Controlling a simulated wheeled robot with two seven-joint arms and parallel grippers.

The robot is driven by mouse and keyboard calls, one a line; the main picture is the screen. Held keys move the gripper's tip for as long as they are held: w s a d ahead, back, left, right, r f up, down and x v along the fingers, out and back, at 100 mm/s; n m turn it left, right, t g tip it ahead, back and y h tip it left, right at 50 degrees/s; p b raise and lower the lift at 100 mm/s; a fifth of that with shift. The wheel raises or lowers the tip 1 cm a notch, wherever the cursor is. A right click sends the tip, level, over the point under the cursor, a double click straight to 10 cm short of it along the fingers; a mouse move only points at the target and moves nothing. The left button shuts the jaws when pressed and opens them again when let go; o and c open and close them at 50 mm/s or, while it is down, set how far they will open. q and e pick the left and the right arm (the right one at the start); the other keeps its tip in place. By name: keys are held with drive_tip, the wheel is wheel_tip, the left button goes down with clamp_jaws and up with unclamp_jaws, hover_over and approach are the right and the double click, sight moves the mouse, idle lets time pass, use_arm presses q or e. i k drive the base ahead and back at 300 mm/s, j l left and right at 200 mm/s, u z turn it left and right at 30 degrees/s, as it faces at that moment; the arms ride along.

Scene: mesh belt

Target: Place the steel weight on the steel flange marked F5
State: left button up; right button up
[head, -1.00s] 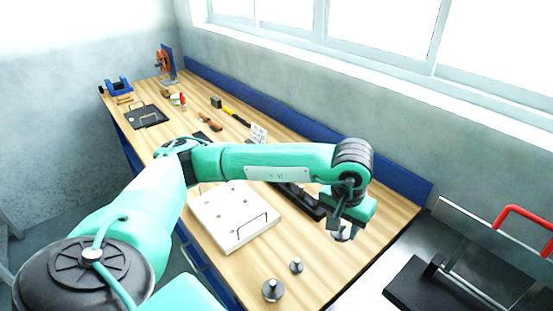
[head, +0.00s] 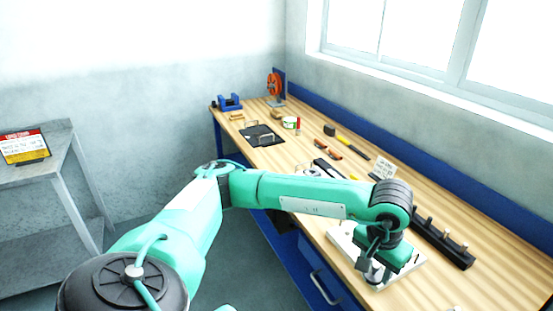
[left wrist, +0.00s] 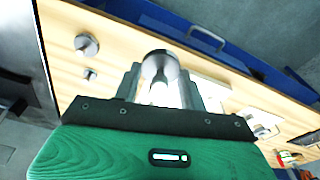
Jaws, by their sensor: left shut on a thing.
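My left gripper (head: 373,262) is shut on a steel weight (head: 375,275) with a round disc and a narrower stem. In the head view it is in front of the white board (head: 410,278), and the arm hides part of both. In the left wrist view the weight (left wrist: 160,64) sits between the two fingers (left wrist: 160,88). Two other steel pieces, one larger (left wrist: 87,45) and one smaller (left wrist: 90,74), stand on the bench in the left wrist view. I cannot make out a flange marked F5. My right gripper is not in view.
The wooden bench (head: 480,285) carries a black rack with pegs (head: 443,243), a white card (head: 384,167), a hammer (head: 345,142), a black tray (head: 261,135) and a blue vise (head: 230,103). A grey table (head: 35,178) with a red-and-yellow sign (head: 24,147) stands at left, with open floor between.

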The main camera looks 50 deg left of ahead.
sight(312, 172)
drive_tip(key=i+j+u, duration=0.1)
drive_tip(key=j, duration=0.25)
drive_tip(key=i+j, duration=0.25)
drive_tip(key=i+j+u, duration=0.15)
drive_tip(key=j, duration=0.3)
drive_tip(key=i, duration=0.5)
drive_tip(key=u, duration=0.05)
